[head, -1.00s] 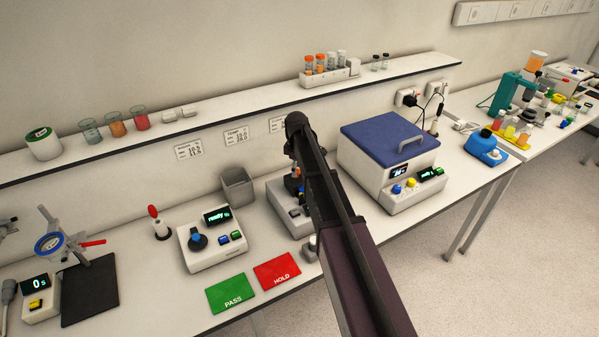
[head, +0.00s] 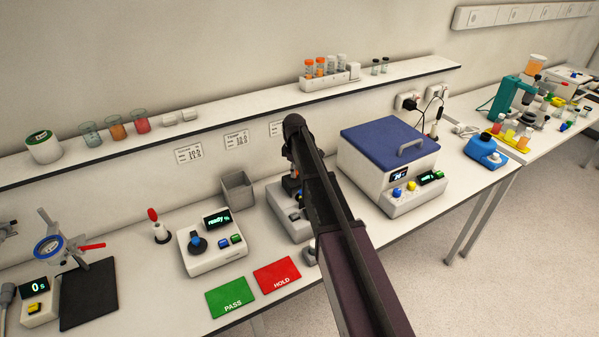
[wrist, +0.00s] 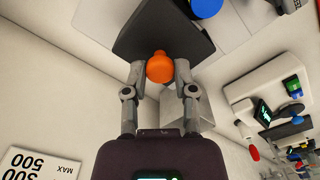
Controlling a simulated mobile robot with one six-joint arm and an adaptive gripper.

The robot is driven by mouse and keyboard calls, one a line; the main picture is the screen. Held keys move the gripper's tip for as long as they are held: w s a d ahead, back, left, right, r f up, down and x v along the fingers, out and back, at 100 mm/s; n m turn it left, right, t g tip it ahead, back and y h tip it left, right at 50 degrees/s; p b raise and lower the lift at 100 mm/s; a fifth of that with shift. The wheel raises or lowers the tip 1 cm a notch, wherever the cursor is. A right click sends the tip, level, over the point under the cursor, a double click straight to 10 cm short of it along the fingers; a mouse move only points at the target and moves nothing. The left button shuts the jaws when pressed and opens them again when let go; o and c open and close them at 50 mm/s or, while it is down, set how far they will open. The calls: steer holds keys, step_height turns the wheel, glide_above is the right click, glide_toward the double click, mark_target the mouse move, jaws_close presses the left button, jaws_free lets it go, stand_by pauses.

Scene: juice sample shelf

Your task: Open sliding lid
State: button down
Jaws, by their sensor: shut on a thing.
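My gripper (wrist: 158,72) has its two fingers on either side of a rounded orange piece (wrist: 159,68) and is shut on it. In the wrist view a dark grey plate (wrist: 150,32) lies just beyond the orange piece; I cannot tell whether the two are joined. In the head view my arm hides most of the gripper and part of a small white device (head: 283,212) below it. A white box with a blue lid (head: 388,138) and a grey handle stands to the right of my arm, and its lid looks closed.
A grey bin (head: 238,190) and a white device reading "ready" (head: 214,250) stand to the left. Green PASS (head: 231,297) and red HOLD (head: 277,275) mats lie near the front edge. A wall shelf (head: 240,120) carries vials and beakers behind.

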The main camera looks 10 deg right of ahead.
steer(key=w, duration=0.3)
steer(key=shift+a, duration=0.4)
steer(key=shift+s, duration=0.1)
steer(key=shift+c, duration=2.1)
jaws_free()
